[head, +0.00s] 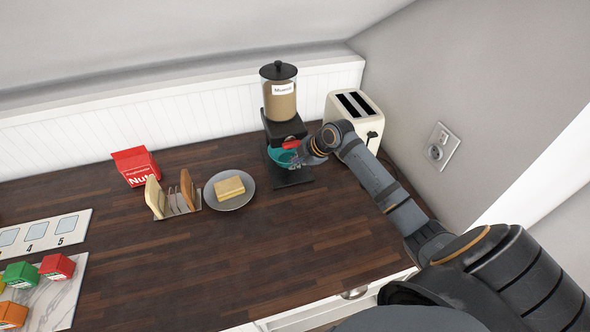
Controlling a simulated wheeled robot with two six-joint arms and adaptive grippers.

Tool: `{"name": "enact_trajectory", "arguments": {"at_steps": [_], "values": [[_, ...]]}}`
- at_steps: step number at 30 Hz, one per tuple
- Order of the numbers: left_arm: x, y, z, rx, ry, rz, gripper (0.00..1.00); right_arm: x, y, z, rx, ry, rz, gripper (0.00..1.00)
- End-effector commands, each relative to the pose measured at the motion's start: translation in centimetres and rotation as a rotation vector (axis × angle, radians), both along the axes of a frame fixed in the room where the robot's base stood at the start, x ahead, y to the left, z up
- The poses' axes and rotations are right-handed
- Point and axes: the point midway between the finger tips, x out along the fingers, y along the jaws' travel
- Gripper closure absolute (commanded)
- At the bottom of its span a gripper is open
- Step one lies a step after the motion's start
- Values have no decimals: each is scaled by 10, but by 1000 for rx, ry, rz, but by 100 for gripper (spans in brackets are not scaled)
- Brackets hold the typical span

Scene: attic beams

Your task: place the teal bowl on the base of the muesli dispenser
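The muesli dispenser (280,98) stands against the back wall, with a clear labelled hopper, a black body and a red lever (290,143). The teal bowl (277,156) is under the red lever, over the dispenser's black base (293,180). The lever and my gripper hide part of it. I cannot tell whether its bottom touches the base. My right gripper (297,158) is at the bowl's right side, its fingertips by the rim. The fingers are too small and overlapped to show whether they grip it. My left gripper is not in view.
A cream toaster (349,111) stands close right of the dispenser, behind my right arm. Left are a plate (243,202) with a yellow block, a toast rack (175,207) and a red box (137,166). Coloured boxes (57,266) lie far left. The front middle counter (230,270) is clear.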

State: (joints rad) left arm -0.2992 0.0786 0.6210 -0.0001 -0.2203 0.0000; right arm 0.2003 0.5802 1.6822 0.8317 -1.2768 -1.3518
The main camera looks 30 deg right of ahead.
Motion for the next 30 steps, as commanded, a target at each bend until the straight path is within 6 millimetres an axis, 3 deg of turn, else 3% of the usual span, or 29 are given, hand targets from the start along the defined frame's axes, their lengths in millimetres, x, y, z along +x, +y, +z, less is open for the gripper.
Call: {"name": "enact_trajectory", "arguments": {"at_steps": [7,18,24,30], "values": [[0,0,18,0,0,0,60,-1,0,-30,2,1,-1,100],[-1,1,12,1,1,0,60,-1,0,-39,0,-1,0,100],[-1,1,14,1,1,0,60,-1,0,-38,0,1,-1,72],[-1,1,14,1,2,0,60,-1,-1,-38,0,1,-1,72]]}}
